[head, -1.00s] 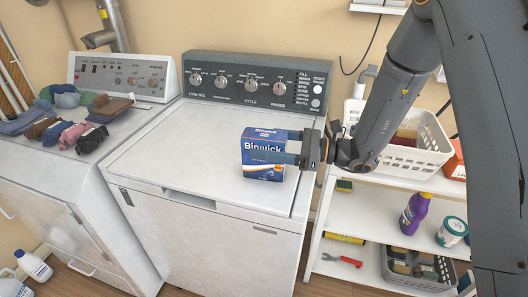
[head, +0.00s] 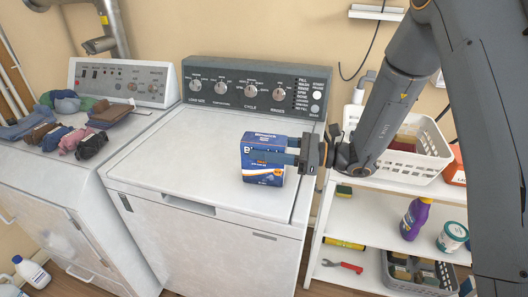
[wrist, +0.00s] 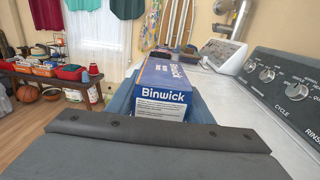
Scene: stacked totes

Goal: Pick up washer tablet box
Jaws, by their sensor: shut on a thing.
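The washer tablet box (head: 262,174) is a blue box with an orange patch and white lettering. It stands upright near the right front of the white washer's lid, and I see no clear gap under it. My gripper (head: 262,149) reaches in from the right, level, and is shut on the box, with one finger along its near face and the other on the far side. The fingers hide part of the lettering. In the wrist view the box (wrist: 166,92) sits straight ahead between the blue fingers, its "Binwick" end facing me.
The washer (head: 150,160) has a dark control panel (head: 255,85) behind the lid. The lid left of the box is clear. Folded clothes (head: 75,125) lie on the machine at left. A white shelf cart (head: 390,200) with a basket (head: 425,160) stands close on the right.

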